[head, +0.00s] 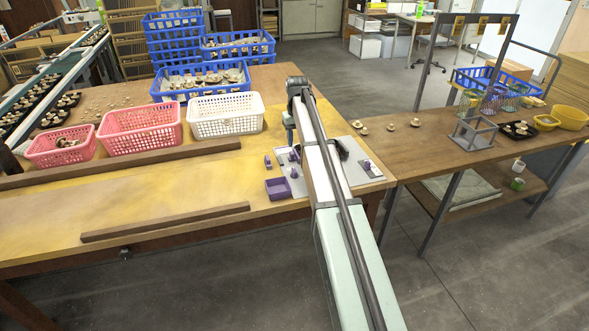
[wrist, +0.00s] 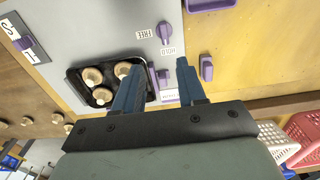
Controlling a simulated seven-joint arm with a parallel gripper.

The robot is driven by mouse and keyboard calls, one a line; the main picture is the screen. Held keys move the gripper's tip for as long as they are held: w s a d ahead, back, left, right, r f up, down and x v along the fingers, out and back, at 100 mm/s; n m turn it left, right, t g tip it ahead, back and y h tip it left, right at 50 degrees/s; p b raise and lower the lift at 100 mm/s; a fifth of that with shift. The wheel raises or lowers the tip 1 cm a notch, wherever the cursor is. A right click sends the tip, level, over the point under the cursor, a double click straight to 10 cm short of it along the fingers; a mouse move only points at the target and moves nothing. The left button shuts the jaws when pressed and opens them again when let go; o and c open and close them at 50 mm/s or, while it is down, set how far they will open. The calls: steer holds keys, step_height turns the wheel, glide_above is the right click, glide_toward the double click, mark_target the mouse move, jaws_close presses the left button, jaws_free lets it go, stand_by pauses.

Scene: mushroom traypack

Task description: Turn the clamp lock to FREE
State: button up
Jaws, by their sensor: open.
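The clamp lock is a purple knob (wrist: 164,32) on a pale grey panel (wrist: 90,20) in the wrist view. A FREE label (wrist: 146,33) lies to its left and a HOLD label (wrist: 168,50) just below it. The knob's long side runs up and down in the picture, its lower end toward HOLD. My gripper (wrist: 160,62) is open and empty, its two blue fingers apart. The knob shows beyond the fingertips, between their directions, and looks untouched. In the head view my arm covers much of the panel (head: 323,186).
A black tray (wrist: 72,88) with mushrooms lies left of the fingers. Other purple parts are close: one between the fingers (wrist: 163,77), one at right (wrist: 206,68). A purple bin (head: 278,188) sits at the panel's edge. Pink and white baskets (head: 226,115) stand left of my arm.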

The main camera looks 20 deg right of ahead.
mark_target(295, 170)
steer(key=f, duration=1.3)
steer(key=shift+a+f, duration=0.3)
steer(key=shift+a, duration=0.1)
jaws_close()
